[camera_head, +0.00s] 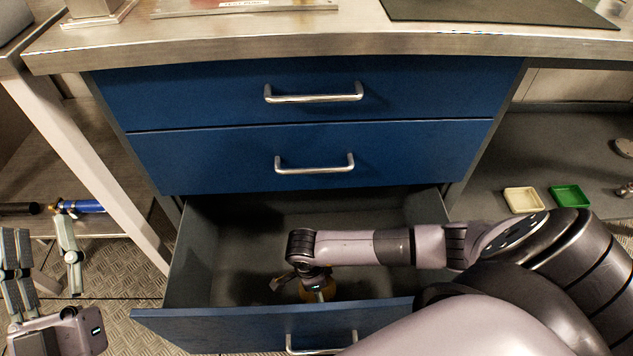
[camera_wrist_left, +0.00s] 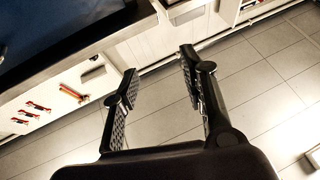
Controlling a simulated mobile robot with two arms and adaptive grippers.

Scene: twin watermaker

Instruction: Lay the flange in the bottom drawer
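The bottom drawer (camera_head: 240,325) is pulled out below two closed blue drawers. My right arm reaches across it from the right. My right gripper (camera_head: 312,282) points down inside the drawer. A yellowish-brown round piece (camera_head: 333,291), perhaps the flange, shows partly under this gripper. The wrist and the drawer front hide much of it, so I cannot tell whether the fingers hold it. My left gripper (camera_head: 42,235) is at the lower left, outside the drawer, with its fingers wide apart. In the left wrist view the left gripper (camera_wrist_left: 158,72) is open and empty.
A worktop (camera_head: 330,42) overhangs the drawers. A table leg (camera_head: 90,165) stands left of them. A blue cylinder (camera_head: 85,206) lies on a low shelf at left. A cream tray (camera_head: 523,200) and a green tray (camera_head: 570,196) sit at right. The drawer's left interior looks free.

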